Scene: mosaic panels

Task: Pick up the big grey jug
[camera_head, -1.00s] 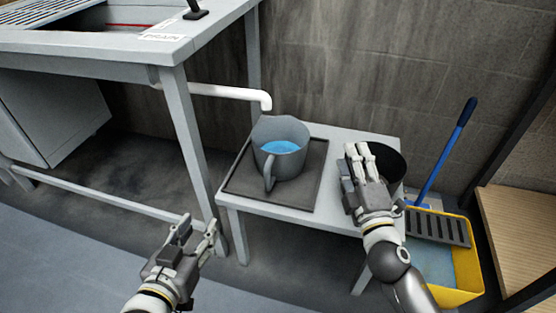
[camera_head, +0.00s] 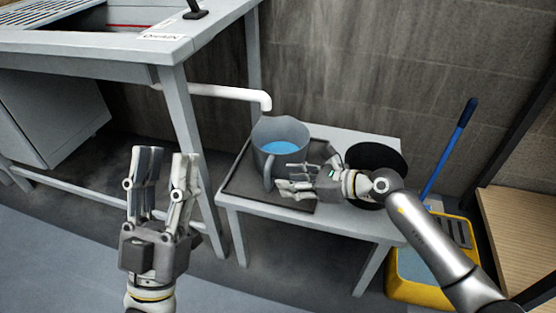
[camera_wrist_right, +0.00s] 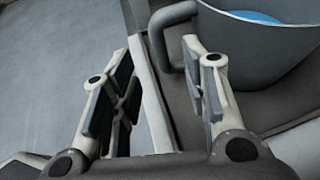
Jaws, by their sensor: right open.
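The big grey jug (camera_head: 281,135) stands upright on a dark tray (camera_head: 240,183) on the low table, with blue liquid inside. Its handle (camera_head: 269,173) faces the front. In the right wrist view the jug (camera_wrist_right: 275,55) is at the top right, and its handle (camera_wrist_right: 168,28) lies just beyond the fingertips. My right gripper (camera_head: 284,178) is open and empty, just right of the handle and in front of the jug; contact cannot be told. It also shows in the right wrist view (camera_wrist_right: 155,60). My left gripper (camera_head: 166,160) is open and empty, left of the table.
A black round container (camera_head: 375,158) stands on the low table (camera_head: 345,212) behind my right wrist. A white pipe (camera_head: 232,92) ends above the jug's left. A yellow mop bucket (camera_head: 418,288) with a blue-handled mop (camera_head: 450,150) stands right. A sink bench (camera_head: 185,125) is at left.

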